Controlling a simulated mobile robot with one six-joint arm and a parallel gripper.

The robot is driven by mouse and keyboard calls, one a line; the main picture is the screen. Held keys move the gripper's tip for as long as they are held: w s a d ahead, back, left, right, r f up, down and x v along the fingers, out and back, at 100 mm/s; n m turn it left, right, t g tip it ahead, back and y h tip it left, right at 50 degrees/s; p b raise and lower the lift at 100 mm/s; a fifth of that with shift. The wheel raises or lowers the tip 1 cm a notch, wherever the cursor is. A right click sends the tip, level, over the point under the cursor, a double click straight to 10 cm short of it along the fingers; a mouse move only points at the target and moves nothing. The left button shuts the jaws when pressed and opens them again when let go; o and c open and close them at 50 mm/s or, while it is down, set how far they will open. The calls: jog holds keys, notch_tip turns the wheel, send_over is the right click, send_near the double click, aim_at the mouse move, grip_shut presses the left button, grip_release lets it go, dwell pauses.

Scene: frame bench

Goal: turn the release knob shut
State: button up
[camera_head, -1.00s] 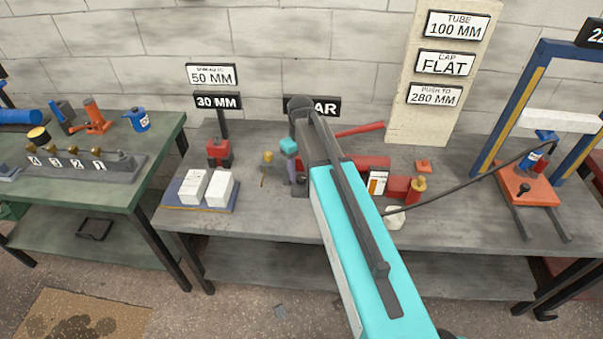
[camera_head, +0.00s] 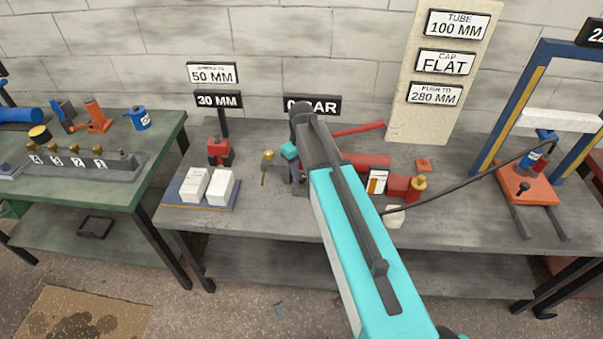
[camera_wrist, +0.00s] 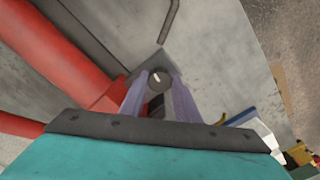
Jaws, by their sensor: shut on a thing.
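In the wrist view the release knob (camera_wrist: 156,79) is a small dark round knob with a white mark on its face, beside the red pump body (camera_wrist: 62,48). My gripper (camera_wrist: 160,90) has its two grey-purple fingers on either side of the knob, shut on it. In the head view my gripper (camera_head: 296,174) is low over the bench at the left end of the red pump (camera_head: 368,160). My turquoise arm hides the knob and part of the pump there. The pump's red lever (camera_head: 358,129) sticks out at the back.
A black hose (camera_head: 460,178) runs from the pump to the press with the orange base (camera_head: 527,187). White blocks (camera_head: 221,187) lie on a blue plate at left, near a red jack (camera_head: 219,152). A bar sign (camera_head: 325,105) stands behind, partly covered by my arm.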

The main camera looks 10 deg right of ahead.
jog(key=shift+m, duration=0.5)
jog(key=m, duration=0.2)
jog(key=shift+m, duration=0.3)
jog(key=m+b, duration=0.1)
jog(key=m, duration=0.3)
jog(key=shift+a, duration=0.1)
jog(key=m, duration=0.4)
jog(key=shift+m, duration=2.3)
jog(key=o, duration=1)
jog(key=shift+o, duration=0.2)
